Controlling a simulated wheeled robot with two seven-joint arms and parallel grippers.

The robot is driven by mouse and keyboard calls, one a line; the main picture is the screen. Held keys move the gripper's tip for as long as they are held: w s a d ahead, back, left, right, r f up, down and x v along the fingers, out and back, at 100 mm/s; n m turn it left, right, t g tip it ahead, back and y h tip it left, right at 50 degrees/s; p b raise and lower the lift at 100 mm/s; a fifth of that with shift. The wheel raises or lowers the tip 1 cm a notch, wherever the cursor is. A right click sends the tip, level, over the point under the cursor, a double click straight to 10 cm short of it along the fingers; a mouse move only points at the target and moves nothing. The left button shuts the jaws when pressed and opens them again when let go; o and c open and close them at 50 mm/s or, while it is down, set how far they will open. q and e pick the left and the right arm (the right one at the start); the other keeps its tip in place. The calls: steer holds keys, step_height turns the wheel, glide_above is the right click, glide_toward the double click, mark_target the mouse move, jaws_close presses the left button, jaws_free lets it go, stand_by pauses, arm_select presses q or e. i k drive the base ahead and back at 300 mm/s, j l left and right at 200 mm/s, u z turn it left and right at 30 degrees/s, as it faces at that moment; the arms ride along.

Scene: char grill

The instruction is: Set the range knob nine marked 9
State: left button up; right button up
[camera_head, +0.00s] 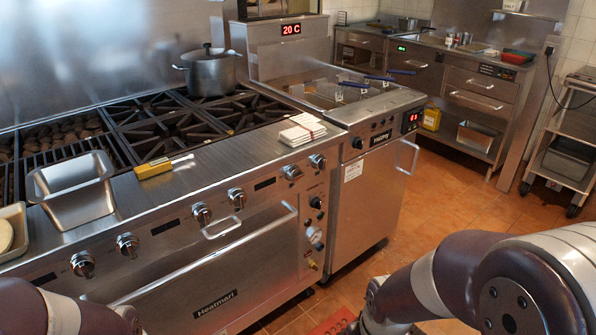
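The range's front panel carries a row of silver knobs: two at the left (83,264) and (127,245), two in the middle (201,214) and (237,197), and two at the right (292,172) and (317,161). Smaller dark controls (315,202) sit lower on the right end of the range. I cannot read a 9 on any knob, nor tell their settings. My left arm shows at the bottom left and my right arm at the bottom right. Both grippers are out of view, and neither visible arm part touches a knob.
An oven handle (225,255) and a shorter handle (222,229) stick out below the knobs. On top are a metal pan (75,210), a yellow-handled tool (153,168), folded towels (301,130) and a pot (210,73). A fryer (365,185) stands right; tiled floor lies beyond.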

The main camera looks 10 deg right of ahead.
mark_target(293, 173)
steer(key=i+l, duration=0.15)
steer(key=l, duration=0.2)
steer(key=i+l, duration=0.15)
steer(key=l, duration=0.2)
steer(key=i+l+z, duration=0.1)
steer(key=l, duration=0.25)
steer(key=i+l, duration=0.25)
steer(key=l+z, duration=0.05)
steer(key=l, duration=0.05)
